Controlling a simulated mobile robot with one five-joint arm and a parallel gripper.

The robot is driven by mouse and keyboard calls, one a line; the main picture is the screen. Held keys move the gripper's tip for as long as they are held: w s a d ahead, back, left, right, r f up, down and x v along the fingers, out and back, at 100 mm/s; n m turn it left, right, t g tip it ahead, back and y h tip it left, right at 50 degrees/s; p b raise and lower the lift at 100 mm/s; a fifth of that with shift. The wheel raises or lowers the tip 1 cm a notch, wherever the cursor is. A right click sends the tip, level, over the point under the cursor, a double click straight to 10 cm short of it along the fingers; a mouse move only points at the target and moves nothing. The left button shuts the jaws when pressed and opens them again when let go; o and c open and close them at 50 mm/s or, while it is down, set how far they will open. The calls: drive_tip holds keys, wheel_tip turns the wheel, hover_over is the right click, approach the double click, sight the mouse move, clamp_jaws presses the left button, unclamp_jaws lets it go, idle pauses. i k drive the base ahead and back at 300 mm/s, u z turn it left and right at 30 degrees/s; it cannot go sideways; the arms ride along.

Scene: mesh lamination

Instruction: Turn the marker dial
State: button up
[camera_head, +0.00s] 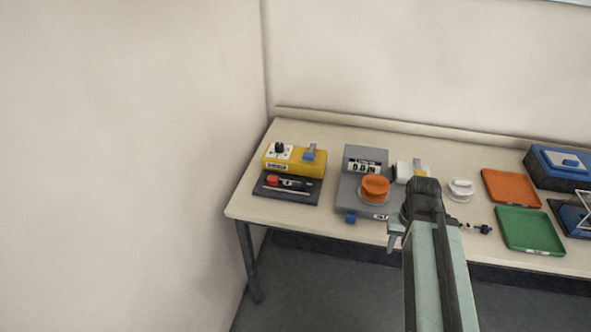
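A yellow box (311,168) stands at the left of the table. A black knob (280,148) sits on a white marked plate at the box's left end and looks like the dial. A blue part (310,154) is on the box's right side. My arm rises from the bottom right to a dark joint (425,196) in front of the table, well to the right of the yellow box. The end of my arm is small and partly hidden behind the joint, so the gripper's fingers cannot be made out. Nothing of my arm touches the knob.
A dark tray (272,194) with a red-ended tool lies before the yellow box. A grey device (353,204) with a display and orange knob (375,187) stands between box and arm. Orange (511,188) and green (529,231) trays and a blue box (560,166) are farther right. A wall borders the left.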

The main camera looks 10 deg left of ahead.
sight(279, 147)
drive_tip(key=u, duration=0.8)
drive_tip(key=k, duration=1.35)
drive_tip(key=u, duration=0.9)
drive_tip(key=i, duration=1.5)
drive_tip(key=z, duration=0.85)
drive_tip(key=i, duration=0.6)
drive_tip(key=z, duration=0.2)
drive_tip(key=k, duration=0.85)
drive_tip(key=z, duration=0.2)
drive_tip(key=i, duration=0.85)
drive_tip(key=u, duration=0.2)
